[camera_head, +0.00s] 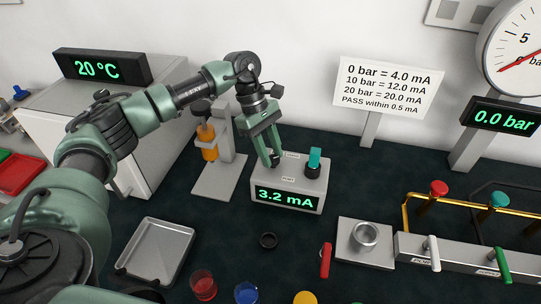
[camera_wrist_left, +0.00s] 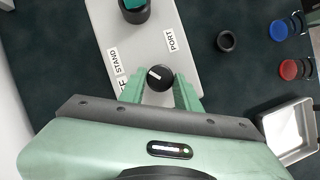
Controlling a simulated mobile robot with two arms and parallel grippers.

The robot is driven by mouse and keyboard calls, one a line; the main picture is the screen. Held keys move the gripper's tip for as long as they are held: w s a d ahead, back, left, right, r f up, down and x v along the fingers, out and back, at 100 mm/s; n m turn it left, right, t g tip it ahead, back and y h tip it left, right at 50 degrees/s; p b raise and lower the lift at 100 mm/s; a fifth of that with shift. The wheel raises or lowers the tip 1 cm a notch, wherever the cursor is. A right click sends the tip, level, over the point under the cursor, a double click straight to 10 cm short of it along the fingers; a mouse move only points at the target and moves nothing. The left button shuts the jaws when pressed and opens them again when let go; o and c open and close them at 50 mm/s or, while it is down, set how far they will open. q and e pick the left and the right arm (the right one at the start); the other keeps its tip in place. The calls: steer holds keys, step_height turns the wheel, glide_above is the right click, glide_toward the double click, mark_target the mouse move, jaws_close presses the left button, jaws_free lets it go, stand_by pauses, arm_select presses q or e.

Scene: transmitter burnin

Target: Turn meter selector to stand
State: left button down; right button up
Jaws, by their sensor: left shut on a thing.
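The meter (camera_head: 287,207) is a grey box whose green display reads 3.2 mA. Its selector (camera_wrist_left: 160,78) is a round black knob with a white pointer mark, seen in the left wrist view. The mark points to the upper left there, toward the side with the STAND label (camera_wrist_left: 120,62). The PORT label (camera_wrist_left: 171,40) is at the upper right of the knob. Another label below STAND is partly hidden by a finger. My left gripper (camera_head: 272,163) reaches down onto the meter top, its fingers on both sides of the knob and shut on it. My right gripper is not in view.
A teal-topped piece (camera_head: 314,158) stands on the meter beside my left gripper. A stand with an orange part (camera_head: 208,141) is just left. A sign (camera_head: 387,88) stands behind. A valve manifold (camera_head: 450,254) is at right, a metal tray (camera_head: 155,250) at front left.

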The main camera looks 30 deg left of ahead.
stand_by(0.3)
arm_select(q)
steer(key=c, duration=1)
jaws_free()
steer(key=shift+r, duration=0.1)
steer(key=b+v, duration=0.1)
steer(key=v, duration=0.6)
steer(key=shift+a+r+b, duration=0.1)
steer(key=shift+r+b, duration=0.2)
